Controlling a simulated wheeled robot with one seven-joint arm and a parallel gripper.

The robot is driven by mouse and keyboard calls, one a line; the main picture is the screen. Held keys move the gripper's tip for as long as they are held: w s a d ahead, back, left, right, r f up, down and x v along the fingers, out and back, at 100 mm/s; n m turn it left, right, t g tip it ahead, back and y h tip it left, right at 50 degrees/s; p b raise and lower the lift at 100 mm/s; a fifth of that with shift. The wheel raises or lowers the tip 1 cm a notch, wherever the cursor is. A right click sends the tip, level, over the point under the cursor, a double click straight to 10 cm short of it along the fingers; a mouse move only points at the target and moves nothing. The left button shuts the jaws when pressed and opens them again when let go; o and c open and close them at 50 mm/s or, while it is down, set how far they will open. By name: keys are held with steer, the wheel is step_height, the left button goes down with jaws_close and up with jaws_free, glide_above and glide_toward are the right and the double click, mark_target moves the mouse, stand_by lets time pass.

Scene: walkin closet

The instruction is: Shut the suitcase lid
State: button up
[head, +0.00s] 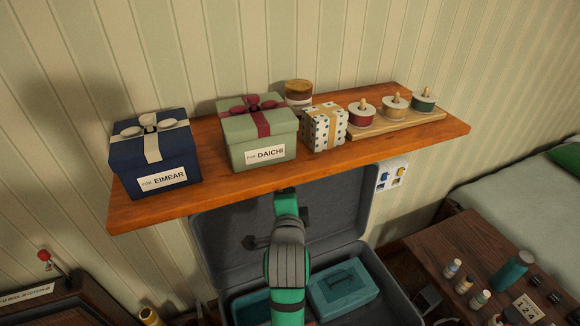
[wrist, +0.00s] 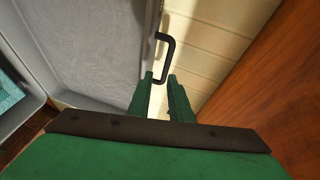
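The grey suitcase stands open below the shelf. Its lid (head: 337,205) is raised upright near the wall, and its base (head: 388,292) holds teal items. My arm reaches over the base toward the lid's upper edge, where the shelf hides part of the lid. In the wrist view the lid's grey inner face (wrist: 85,40) fills the left side. A black handle (wrist: 171,47) sticks out from the lid's edge. My gripper (wrist: 161,77) is open, with a gap between its green fingertips, close to the handle's near end. I cannot tell whether they touch it.
A wooden shelf (head: 215,192) juts out above the lid; its wood also shows at right in the wrist view (wrist: 265,85). It carries gift boxes (head: 155,157) and a pegged toy (head: 395,118). A teal case (head: 343,287) lies in the base. A table with bottles (head: 440,240) stands right.

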steer(key=shift+m, duration=0.3)
steer(key=x, duration=0.3)
steer(key=r+x, duration=0.1)
steer(key=x, duration=0.7)
steer(key=shift+w+r, duration=0.15)
steer(key=shift+r, duration=0.1)
steer(key=shift+c, duration=0.6)
jaws_close()
